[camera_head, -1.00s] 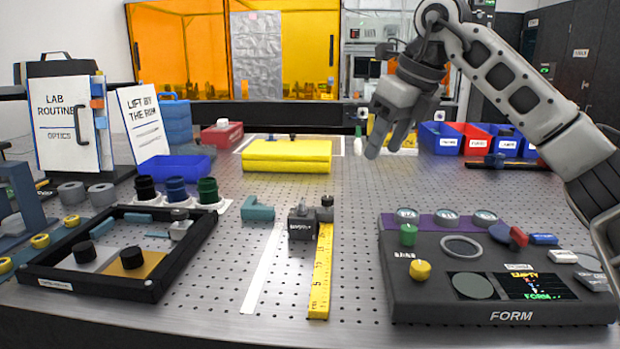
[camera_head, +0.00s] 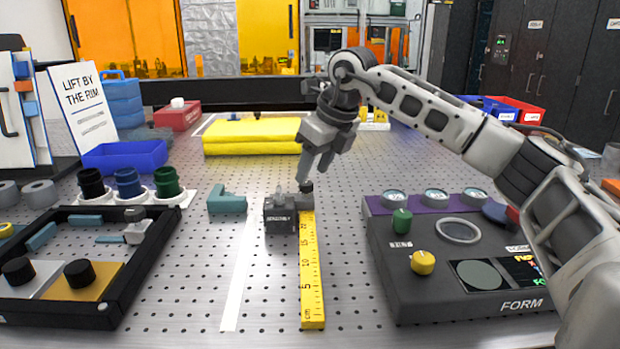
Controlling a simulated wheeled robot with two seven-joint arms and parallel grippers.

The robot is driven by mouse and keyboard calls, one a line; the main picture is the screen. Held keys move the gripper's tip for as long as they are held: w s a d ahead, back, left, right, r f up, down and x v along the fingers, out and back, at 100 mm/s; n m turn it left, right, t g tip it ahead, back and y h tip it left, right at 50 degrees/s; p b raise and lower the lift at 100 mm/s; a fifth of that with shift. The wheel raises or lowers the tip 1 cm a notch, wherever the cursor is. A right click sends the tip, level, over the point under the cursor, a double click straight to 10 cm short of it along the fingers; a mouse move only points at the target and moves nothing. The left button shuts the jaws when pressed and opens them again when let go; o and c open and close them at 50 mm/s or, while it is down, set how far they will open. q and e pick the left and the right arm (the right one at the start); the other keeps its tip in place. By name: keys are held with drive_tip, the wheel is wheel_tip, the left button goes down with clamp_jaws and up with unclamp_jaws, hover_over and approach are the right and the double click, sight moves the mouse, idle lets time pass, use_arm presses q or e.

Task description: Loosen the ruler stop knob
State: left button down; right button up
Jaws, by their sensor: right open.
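The yellow ruler (camera_head: 312,275) lies lengthwise on the perforated table, its far end at the dark stop block (camera_head: 280,215). A small dark knob (camera_head: 306,187) stands at the block's right side, by the ruler's far end. My right gripper (camera_head: 314,170) is open and points down just above and behind the knob, its fingers close to the knob's top. Whether a finger touches the knob cannot be told. My left gripper is out of view.
A teal block (camera_head: 227,202) sits left of the stop. The dark FORM console (camera_head: 430,285) stands at the right, and a black-framed tray (camera_head: 118,285) at the left. A folded yellow cloth (camera_head: 250,136) lies behind. The table around the ruler is mostly clear.

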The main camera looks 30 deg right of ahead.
sight(307, 183)
drive_tip(key=shift+x, duration=1.6)
drive_tip(key=shift+r, duration=0.1)
drive_tip(key=c, duration=1)
